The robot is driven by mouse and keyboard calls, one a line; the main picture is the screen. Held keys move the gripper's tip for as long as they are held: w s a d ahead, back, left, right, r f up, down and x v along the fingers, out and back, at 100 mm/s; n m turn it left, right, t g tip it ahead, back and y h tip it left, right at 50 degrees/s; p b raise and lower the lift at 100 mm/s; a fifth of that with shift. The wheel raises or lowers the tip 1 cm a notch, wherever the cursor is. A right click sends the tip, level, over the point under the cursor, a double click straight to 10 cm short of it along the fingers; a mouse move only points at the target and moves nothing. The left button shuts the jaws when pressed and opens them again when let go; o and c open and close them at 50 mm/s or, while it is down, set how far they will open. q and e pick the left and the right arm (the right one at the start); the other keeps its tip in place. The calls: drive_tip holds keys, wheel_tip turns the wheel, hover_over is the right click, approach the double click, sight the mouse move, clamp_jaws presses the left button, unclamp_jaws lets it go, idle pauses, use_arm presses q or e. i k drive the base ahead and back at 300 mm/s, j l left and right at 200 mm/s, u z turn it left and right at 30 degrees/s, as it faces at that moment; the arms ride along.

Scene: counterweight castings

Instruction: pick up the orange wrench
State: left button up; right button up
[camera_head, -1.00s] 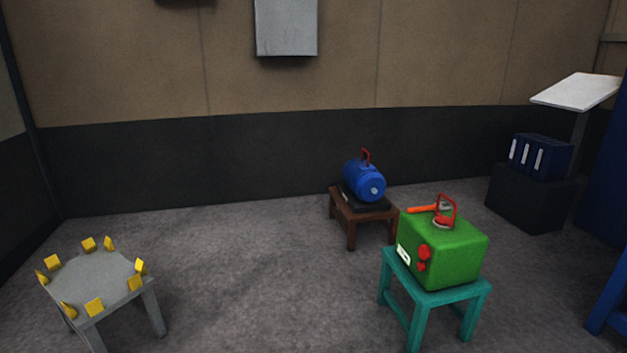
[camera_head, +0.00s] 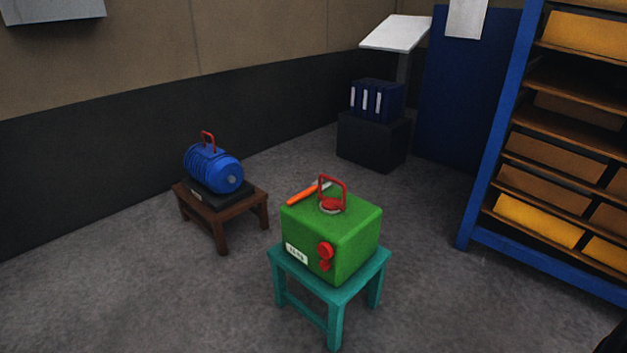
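The orange wrench (camera_head: 302,195) lies on top of a green block-shaped casting (camera_head: 345,235), near its back left edge. Its orange handle points left and its grey end runs behind the red lifting handle (camera_head: 334,190) of the casting, which partly hides it. The green casting sits on a teal stool (camera_head: 337,296). Neither of my grippers shows in the view.
A blue motor (camera_head: 212,168) with a red handle sits on a brown stool (camera_head: 222,216) at the left. A blue shelf rack (camera_head: 484,185) with yellow and brown bins stands at the right. Blue binders (camera_head: 376,98) rest on a dark box behind. Floor in front is clear.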

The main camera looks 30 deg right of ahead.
sight(291, 201)
drive_tip(key=i+j+z, duration=0.15)
drive_tip(key=i+z, duration=0.25)
drive_tip(key=i+j+z, duration=0.2)
drive_tip(key=z, duration=0.25)
drive_tip(key=i+j+z, duration=0.55)
drive_tip(key=j+z, duration=0.25)
